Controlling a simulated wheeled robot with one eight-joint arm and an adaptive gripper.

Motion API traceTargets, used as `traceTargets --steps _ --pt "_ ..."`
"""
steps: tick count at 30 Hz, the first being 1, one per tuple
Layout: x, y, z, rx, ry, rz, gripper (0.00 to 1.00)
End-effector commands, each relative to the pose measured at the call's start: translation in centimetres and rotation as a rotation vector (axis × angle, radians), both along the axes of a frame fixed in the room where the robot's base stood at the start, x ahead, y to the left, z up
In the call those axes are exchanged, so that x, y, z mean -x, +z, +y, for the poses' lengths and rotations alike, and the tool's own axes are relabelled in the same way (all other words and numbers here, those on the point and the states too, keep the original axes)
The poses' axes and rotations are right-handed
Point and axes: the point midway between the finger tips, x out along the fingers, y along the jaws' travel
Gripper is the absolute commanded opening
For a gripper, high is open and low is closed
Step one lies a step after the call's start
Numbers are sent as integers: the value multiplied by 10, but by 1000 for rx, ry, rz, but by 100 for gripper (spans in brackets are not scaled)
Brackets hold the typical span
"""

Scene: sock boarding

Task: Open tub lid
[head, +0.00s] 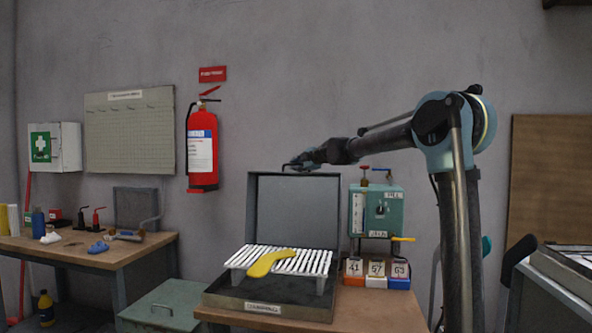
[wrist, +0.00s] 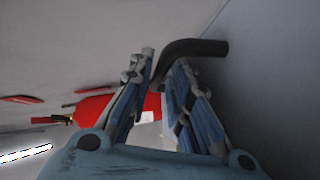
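The grey tub (head: 262,308) stands on the wooden bench with its lid (head: 298,212) upright at the back, so it is open. My gripper (head: 292,165) is at the lid's top edge in the head view. In the wrist view, the black bent lid handle (wrist: 200,47) runs in between the fingertips of my gripper (wrist: 164,68). The lid's dark panel (wrist: 275,85) is at the right of the wrist view.
A white slatted rack (head: 318,262) with a yellow sock shape (head: 270,262) sits over the tub. A green control box (head: 377,211) and numbered blocks (head: 376,275) stand to the right. A red extinguisher (head: 202,150) hangs on the wall at left.

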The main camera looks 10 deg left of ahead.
Motion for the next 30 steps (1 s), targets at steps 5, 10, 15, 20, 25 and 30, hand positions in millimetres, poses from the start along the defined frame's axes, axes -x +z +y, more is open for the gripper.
traceTargets --steps 5,10,15,20,25,30 --pt "-9 -3 9 -1 1 1 18" --pt "-11 -4 12 0 1 0 18" --pt "-11 -4 12 0 0 0 18" --pt "-11 -4 12 0 1 1 0" --pt "-11 -4 12 0 1 1 0" --pt "2 -1 12 2 3 0 0"
